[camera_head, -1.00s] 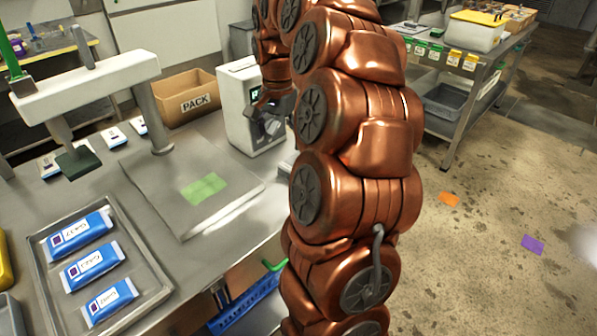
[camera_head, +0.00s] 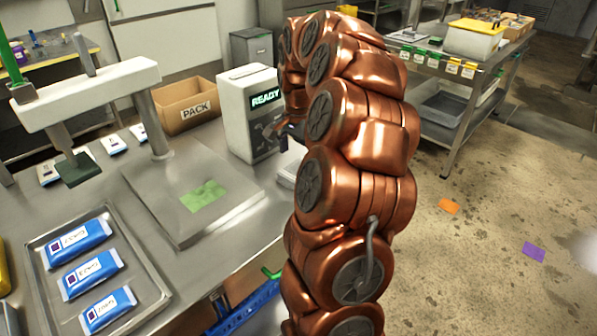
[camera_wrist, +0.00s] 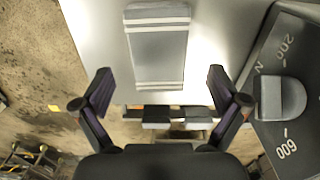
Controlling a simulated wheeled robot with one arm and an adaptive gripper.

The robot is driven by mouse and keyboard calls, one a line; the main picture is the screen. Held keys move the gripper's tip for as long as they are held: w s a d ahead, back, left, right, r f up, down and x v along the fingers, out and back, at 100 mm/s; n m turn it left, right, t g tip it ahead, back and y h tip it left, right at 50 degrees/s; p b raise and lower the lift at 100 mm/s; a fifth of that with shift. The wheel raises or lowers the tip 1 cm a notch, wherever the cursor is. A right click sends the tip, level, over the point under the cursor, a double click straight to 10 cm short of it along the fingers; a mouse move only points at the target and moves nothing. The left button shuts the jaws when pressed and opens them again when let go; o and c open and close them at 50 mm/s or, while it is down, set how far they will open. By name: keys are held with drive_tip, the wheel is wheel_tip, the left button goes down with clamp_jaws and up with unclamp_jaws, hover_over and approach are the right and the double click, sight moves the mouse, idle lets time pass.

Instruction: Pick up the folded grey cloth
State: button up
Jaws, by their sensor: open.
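The folded grey cloth (camera_wrist: 157,55) shows in the wrist view at the top middle, with pale stripes near both ends. It lies flat on the pale metal tabletop (camera_wrist: 98,30), close to its edge. My gripper (camera_wrist: 160,80) is open and empty. Its two fingers stand apart, one to each side of the cloth's near end in the picture, and I see no contact. In the head view my gripper (camera_head: 284,132) is small and partly hidden by my arm, beside the white machine. My copper arm covers much of the table's right end there.
The white machine (camera_head: 240,125) with a lit READY display stands close by; a dark dial face (camera_wrist: 285,95) is at right in the wrist view. A PACK box (camera_head: 190,108), a green sheet (camera_head: 203,196) on a plate and a tray (camera_head: 155,290) of blue pouches lie left.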

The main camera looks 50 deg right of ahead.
sight(299, 165)
drive_tip(key=shift+f, duration=1.6)
drive_tip(key=c, duration=1.1)
drive_tip(key=shift+c, duration=0.2)
drive_tip(key=shift+r, duration=0.1)
drive_tip(key=shift+r, duration=1.7)
drive_tip(key=s+a+b, duration=0.1)
drive_tip(key=s+a, duration=0.2)
drive_tip(key=a, duration=0.1)
drive_tip(key=s+a+r+b, duration=0.1)
drive_tip(key=s+a, duration=0.2)
drive_tip(key=a, duration=0.1)
drive_tip(key=s+a, duration=0.4)
drive_tip(key=shift+a+r+b, duration=0.25)
drive_tip(key=shift+a+b, duration=0.1)
drive_tip(key=shift+b, duration=0.05)
